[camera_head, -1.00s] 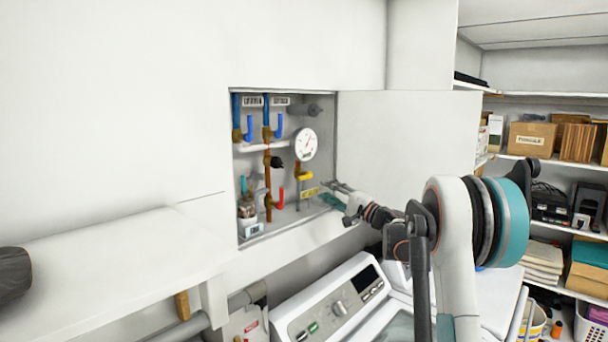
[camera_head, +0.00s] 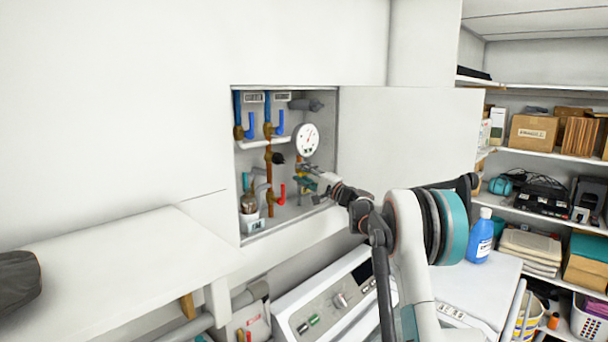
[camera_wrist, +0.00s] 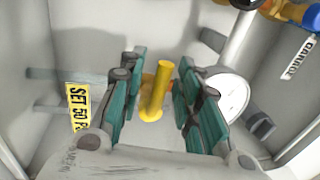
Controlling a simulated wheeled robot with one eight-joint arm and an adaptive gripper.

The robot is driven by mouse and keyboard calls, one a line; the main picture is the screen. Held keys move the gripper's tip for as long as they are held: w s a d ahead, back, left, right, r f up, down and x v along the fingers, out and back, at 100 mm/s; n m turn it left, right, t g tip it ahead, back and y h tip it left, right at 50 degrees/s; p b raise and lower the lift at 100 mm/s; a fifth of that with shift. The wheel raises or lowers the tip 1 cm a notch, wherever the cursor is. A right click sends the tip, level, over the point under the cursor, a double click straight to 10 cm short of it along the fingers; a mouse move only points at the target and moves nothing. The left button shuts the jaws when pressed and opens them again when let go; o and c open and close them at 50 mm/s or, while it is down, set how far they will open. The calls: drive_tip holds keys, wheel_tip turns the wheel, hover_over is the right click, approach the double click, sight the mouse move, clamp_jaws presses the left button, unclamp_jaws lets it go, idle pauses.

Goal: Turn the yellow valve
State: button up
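The yellow valve (camera_wrist: 156,92) shows in the wrist view as a yellow handle between the two teal finger pads of my gripper (camera_wrist: 158,100). The fingers are spread apart, with a visible gap on each side of the handle. In the head view my gripper (camera_head: 312,178) reaches into the recessed wall cabinet, below the round white gauge (camera_head: 306,139). There the fingers and wrist hide most of the yellow valve.
The cabinet (camera_head: 335,120) also holds blue valve handles (camera_head: 250,124), a red handle (camera_head: 281,194) and copper pipes. A yellow label (camera_wrist: 78,107) is left of my fingers. The open cabinet door (camera_head: 405,135) stands right. A washing machine (camera_head: 335,300) is below.

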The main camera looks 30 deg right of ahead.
clamp_jaws()
drive_tip(key=shift+f, duration=0.2)
drive_tip(key=n+b, duration=0.1)
drive_tip(key=f+n+b, duration=0.1)
drive_tip(key=n, duration=0.1)
drive_tip(key=shift+f+y+b, duration=0.1)
drive_tip(key=shift+y+b, duration=0.3)
drive_tip(key=d+f+n+g+b, duration=0.1)
drive_tip(key=n, duration=0.4)
drive_tip(key=w+d+f+n+g+y+b, duration=0.1)
drive_tip(key=n, duration=0.5)
drive_tip(key=d+f+n+g+b, duration=0.1)
drive_tip(key=d+n, duration=0.1)
drive_tip(key=n, duration=0.4)
drive_tip(key=shift+w+g, duration=0.25)
drive_tip(key=shift+g, duration=0.05)
drive_tip(key=shift+f, duration=0.1)
